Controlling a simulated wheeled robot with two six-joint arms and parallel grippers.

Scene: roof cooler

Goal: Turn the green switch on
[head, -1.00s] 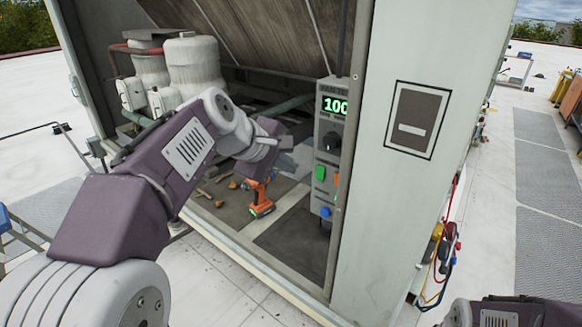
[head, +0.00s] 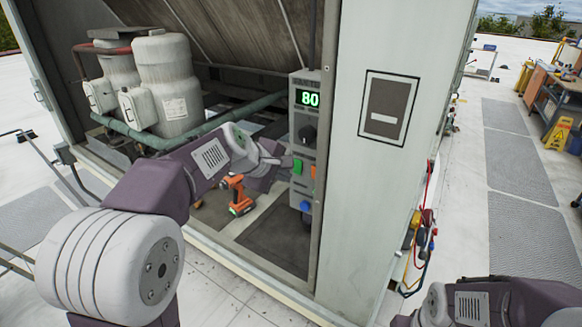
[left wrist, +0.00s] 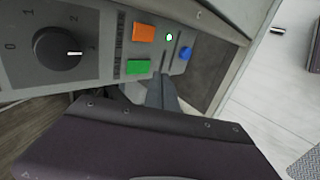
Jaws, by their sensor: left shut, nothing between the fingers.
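The green switch (head: 297,166) is on the front of a grey control box (head: 300,190) inside the open cabinet. In the left wrist view the green switch (left wrist: 138,66) sits below an orange switch (left wrist: 144,32). My left gripper (head: 286,161) is shut and empty, with its tips close to the box beside the green switch. In the left wrist view its fingers (left wrist: 161,88) lie just right of the green switch; contact cannot be told. A small round lamp (left wrist: 169,37) glows green. My right gripper is out of view.
The box has a green-digit display (head: 307,98) reading 80, a dark knob (head: 307,134) and a blue button (head: 305,206). An orange drill (head: 236,194) stands on the cabinet floor. A pale cabinet panel (head: 345,215) borders the box on the right.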

